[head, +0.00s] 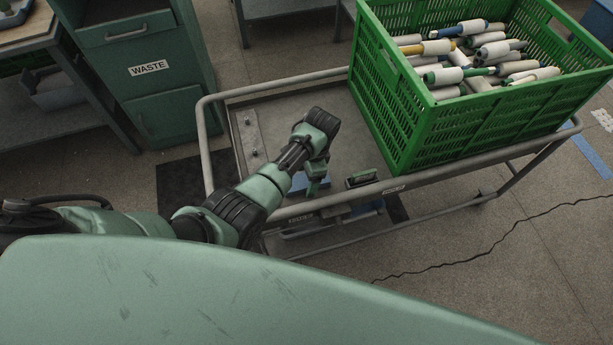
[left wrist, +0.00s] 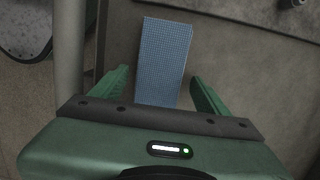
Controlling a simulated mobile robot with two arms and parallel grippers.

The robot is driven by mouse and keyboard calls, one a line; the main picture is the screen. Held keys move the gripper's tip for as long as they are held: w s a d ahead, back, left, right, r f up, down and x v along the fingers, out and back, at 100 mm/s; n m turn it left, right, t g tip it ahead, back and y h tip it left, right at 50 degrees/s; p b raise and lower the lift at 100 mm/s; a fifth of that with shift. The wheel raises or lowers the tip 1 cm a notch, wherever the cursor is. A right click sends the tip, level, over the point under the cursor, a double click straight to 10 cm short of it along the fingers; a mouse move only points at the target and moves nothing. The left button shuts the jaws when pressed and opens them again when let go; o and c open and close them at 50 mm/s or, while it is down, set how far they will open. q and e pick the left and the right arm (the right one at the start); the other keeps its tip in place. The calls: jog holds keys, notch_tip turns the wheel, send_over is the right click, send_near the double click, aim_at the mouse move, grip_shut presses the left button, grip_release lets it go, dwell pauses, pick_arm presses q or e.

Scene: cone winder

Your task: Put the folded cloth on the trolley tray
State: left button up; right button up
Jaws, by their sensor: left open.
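The folded cloth (left wrist: 163,60) is a flat blue rectangle with a fine weave. In the left wrist view it lies on the grey surface of the trolley tray (left wrist: 230,65), close to the rail. My left gripper (head: 316,180) is over the near part of the trolley tray (head: 280,125). Its two green fingers are spread apart, one on each side of the cloth's near end in the left wrist view. In the head view my gripper and wrist hide most of the cloth. My right gripper is not in view.
A green crate (head: 480,128) full of bobbins fills the right of the trolley. The trolley's tubular rail (head: 202,150) borders the tray. A green waste cabinet (head: 150,65) stands behind, left.

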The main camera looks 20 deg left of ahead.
pick_arm(q)
notch_tip(320, 180, up, 12)
jog(key=w+d+p, duration=0.1)
jog(key=p, duration=0.1)
jog(key=shift+d, duration=0.25)
